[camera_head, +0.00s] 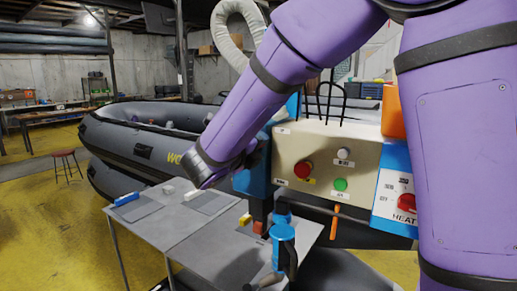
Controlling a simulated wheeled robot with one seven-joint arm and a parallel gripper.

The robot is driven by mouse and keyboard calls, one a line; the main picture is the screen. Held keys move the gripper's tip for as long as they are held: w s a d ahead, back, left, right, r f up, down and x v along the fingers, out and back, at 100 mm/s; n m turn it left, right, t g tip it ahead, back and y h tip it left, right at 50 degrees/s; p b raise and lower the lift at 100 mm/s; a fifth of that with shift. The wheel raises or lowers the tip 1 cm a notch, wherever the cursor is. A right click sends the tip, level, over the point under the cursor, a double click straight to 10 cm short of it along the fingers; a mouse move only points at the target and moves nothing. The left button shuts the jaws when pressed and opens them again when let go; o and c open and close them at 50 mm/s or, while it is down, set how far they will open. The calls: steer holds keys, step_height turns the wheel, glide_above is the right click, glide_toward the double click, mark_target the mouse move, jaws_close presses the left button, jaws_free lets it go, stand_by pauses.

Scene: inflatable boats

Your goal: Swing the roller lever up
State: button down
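A beige control panel (325,164) with a red button, a green button and a white button is on the machine at the centre right. A short orange lever (335,221) hangs down below it; I cannot tell for sure that it is the roller lever. A blue upright part (283,245) with a dark handle stands below the panel's left end. My purple arm reaches down from the upper right and ends beside the machine's blue left side. My gripper's fingers cannot be made out there, and I see nothing held.
A grey table (185,238) holds dark flat sheets, a blue tool and small blocks. A grey inflatable boat (135,145) lies behind it. A blue heat box (396,195) with a red knob is at the right. Yellow floor (50,230) is open at the left.

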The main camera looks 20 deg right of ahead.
steer(key=shift+r, duration=0.15)
stand_by(0.3)
steer(key=c, duration=0.8)
jaws_free()
steer(key=shift+a, duration=0.15)
steer(key=v, duration=1)
steer(key=shift+s+a, duration=0.2)
steer(key=shift+a, duration=0.05)
